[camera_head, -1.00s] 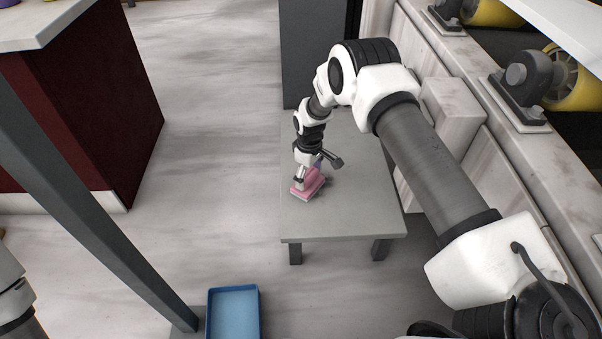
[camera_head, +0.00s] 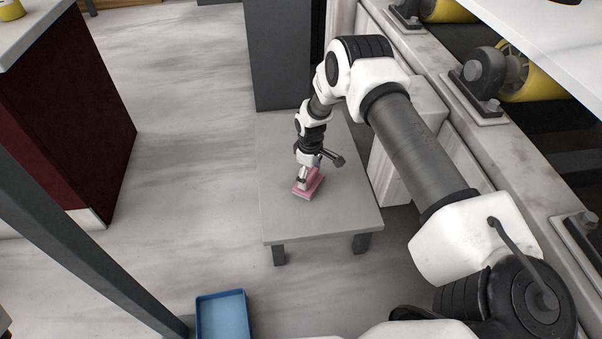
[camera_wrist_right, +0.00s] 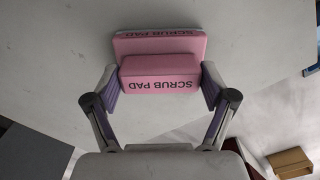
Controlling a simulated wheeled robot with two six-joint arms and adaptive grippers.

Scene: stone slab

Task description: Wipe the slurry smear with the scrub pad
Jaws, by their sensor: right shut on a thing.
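The pink scrub pad (camera_head: 308,183) is at the grey low table's top, left of its middle in the head view. It also shows in the right wrist view (camera_wrist_right: 160,65), with its raised grip block between my fingers. My right gripper (camera_head: 308,172) is shut on that block and points down at the table. Its two fingers also show in the right wrist view (camera_wrist_right: 160,92). I cannot make out the slurry smear; the pad and gripper cover part of the table top. My left gripper is not in view.
The low grey table (camera_head: 320,220) has bare room around the pad. A blue tray (camera_head: 222,315) is on the floor in front. A dark red cabinet (camera_head: 65,120) stands left, and a stone-edged bench with yellow rollers (camera_head: 530,75) runs along the right.

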